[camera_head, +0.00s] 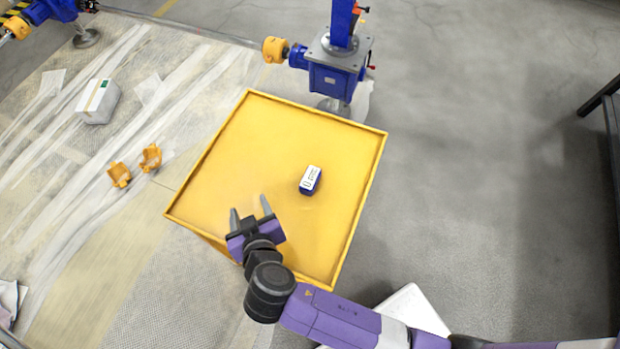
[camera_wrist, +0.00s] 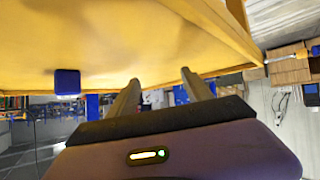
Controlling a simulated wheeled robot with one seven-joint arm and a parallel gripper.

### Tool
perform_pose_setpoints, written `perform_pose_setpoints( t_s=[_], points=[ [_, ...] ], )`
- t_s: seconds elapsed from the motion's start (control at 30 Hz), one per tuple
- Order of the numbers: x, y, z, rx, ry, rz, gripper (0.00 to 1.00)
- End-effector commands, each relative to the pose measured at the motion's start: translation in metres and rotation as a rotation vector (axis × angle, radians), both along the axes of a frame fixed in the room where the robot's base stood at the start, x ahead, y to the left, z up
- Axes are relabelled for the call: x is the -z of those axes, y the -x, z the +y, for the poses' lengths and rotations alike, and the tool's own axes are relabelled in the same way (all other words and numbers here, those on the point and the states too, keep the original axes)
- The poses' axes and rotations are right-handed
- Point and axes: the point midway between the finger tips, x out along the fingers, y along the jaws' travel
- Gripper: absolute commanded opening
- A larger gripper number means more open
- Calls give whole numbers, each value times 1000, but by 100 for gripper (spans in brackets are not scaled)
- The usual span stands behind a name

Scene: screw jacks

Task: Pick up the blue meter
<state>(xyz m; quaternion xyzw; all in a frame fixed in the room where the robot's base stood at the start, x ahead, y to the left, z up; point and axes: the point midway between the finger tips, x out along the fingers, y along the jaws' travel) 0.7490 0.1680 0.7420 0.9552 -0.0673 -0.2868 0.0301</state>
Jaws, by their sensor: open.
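The blue meter (camera_head: 310,181) is a small blue block with a white labelled face on top. It lies on the yellow table (camera_head: 345,150), right of its middle. My gripper (camera_head: 251,213) is over the lower left part of the table, to the left of the meter and apart from it. Its two fingers are spread with nothing between them. In the wrist view a blue block (camera_wrist: 67,82), which looks like the meter, shows at the left. The open fingers (camera_wrist: 165,90) are to its right, and the yellow surface fills the top.
A blue screw jack (camera_head: 335,70) stands just behind the table's far edge. A white box (camera_head: 98,101) and two orange brackets (camera_head: 135,166) lie on the sheeted floor at left. The table has a raised rim. Its surface around the meter is clear.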

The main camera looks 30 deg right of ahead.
Motion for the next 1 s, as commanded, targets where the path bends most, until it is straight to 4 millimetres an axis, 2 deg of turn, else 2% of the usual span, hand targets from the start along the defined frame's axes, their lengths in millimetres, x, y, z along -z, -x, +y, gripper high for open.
perform_pose_setpoints(
  t_s=[0.07,0.17,0.3,0.4,0.57,0.87,1.0],
  points=[
    [-6,-13,-11,147,29,-17,58],
    [-12,-12,-39,365,56,-61,58],
    [-12,15,-81,625,76,-131,58],
    [-17,30,-98,746,59,-182,58],
    [-17,36,-108,821,20,-213,58],
    [-7,22,-130,822,12,-215,58],
    [0,13,-146,822,12,-214,58]
  ],
)
